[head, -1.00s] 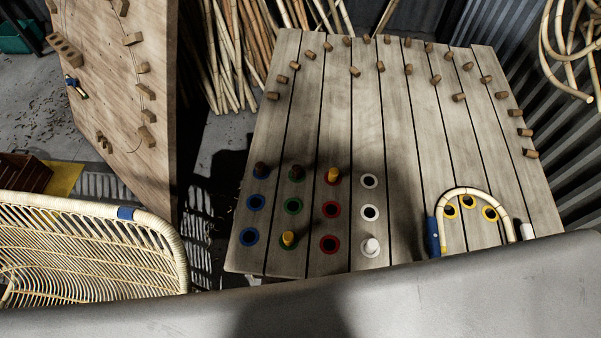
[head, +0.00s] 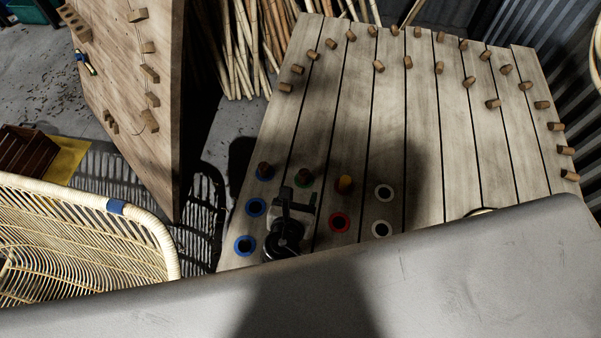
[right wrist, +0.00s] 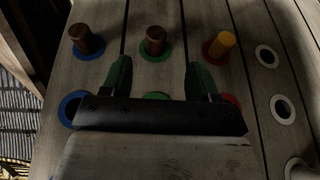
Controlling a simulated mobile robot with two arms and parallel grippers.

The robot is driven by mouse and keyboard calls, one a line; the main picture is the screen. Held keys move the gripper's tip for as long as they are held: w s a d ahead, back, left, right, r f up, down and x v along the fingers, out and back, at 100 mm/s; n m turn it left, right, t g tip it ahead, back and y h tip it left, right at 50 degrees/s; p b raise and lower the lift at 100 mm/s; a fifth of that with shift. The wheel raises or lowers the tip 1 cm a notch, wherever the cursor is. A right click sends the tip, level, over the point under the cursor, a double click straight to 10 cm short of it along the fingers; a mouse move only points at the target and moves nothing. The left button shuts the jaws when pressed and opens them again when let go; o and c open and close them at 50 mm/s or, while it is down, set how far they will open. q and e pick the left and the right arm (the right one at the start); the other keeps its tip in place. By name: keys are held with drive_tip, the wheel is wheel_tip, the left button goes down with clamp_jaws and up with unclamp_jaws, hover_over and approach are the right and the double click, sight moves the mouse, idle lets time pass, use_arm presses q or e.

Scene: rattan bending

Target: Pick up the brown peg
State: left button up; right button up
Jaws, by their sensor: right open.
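Two brown pegs stand upright in the far row of ringed holes on the slatted board: one in a blue-ringed hole (head: 264,170), one in a green-ringed hole (head: 305,175). Both also show in the right wrist view, the blue-ringed peg (right wrist: 86,40) at left and the green-ringed peg (right wrist: 155,40) in the middle. My right gripper (head: 299,196) is open and empty above the green column. In the right wrist view its fingers (right wrist: 160,75) are spread apart, with the green-ringed brown peg ahead, between their lines. My left gripper is not in view.
A yellow peg (head: 344,184) stands in a red-ringed hole to the right. Several wooden blocks line the far and right edges of the slatted board (head: 380,110). A white peg (right wrist: 298,168) shows at the wrist view's lower right. A rattan chair (head: 80,235) is at left.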

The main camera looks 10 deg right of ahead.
sight(303, 176)
drive_tip(key=x, duration=0.3)
drive_tip(key=shift+w, duration=0.1)
drive_tip(key=x, duration=0.6)
drive_tip(key=shift+w+a+p, duration=0.15)
drive_tip(key=shift+a+p, duration=0.05)
drive_tip(key=shift+p, duration=0.2)
drive_tip(key=c, duration=1)
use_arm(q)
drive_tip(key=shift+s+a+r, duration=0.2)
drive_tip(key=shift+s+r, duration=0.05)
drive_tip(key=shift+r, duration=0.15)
use_arm(e)
drive_tip(key=shift+r, duration=0.2)
